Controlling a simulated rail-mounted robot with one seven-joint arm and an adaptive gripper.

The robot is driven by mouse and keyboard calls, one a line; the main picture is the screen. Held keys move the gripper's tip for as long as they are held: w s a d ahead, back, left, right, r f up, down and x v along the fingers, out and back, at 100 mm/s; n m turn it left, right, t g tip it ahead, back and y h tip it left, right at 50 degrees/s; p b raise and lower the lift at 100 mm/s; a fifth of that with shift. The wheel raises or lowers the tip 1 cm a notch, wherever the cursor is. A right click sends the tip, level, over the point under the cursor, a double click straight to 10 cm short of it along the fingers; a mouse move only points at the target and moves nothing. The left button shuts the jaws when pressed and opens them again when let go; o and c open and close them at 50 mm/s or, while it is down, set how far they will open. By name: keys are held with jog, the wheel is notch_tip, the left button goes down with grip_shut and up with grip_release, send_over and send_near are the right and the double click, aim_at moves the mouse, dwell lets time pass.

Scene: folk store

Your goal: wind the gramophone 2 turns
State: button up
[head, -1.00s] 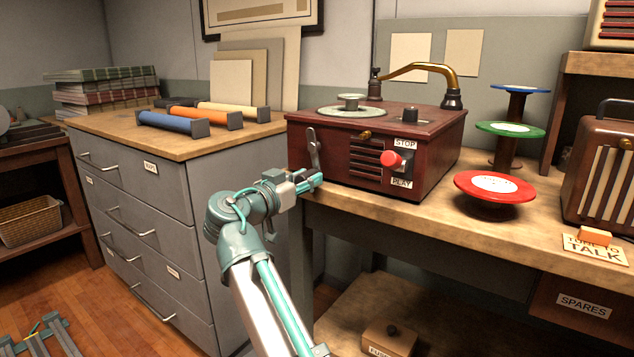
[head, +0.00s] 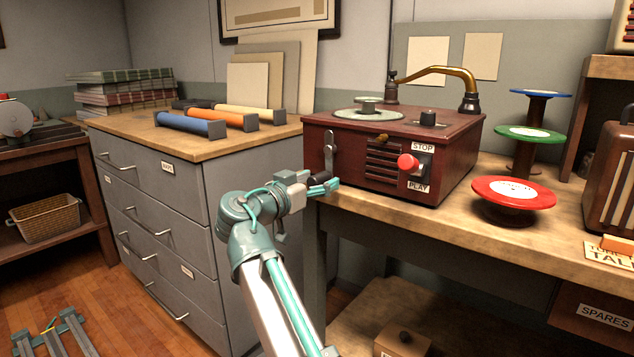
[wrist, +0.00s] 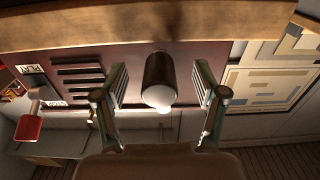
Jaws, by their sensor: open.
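The gramophone (head: 395,150) is a dark red wooden box on the bench with a green-topped turntable (head: 368,112) and a brass tone arm (head: 435,73). Its metal crank arm (head: 330,150) is on the front face at the left and points down. My gripper (head: 325,186) is at the crank's lower end. In the wrist view, the dark cylindrical crank handle (wrist: 159,72), pale at its near end, sits between the two fingers of my open gripper (wrist: 160,86). A gap shows on each side of the handle.
A red STOP/PLAY lever (head: 408,162) is on the gramophone's front, right of the crank. A red disc stand (head: 513,193) stands on the bench to the right. A grey drawer cabinet (head: 165,190) is close behind my arm at the left. The bench edge runs beside my gripper.

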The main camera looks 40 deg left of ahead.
jog(key=s, duration=0.9)
jog(key=shift+a, duration=0.25)
dwell(0.4)
jog(key=shift+n, duration=0.3)
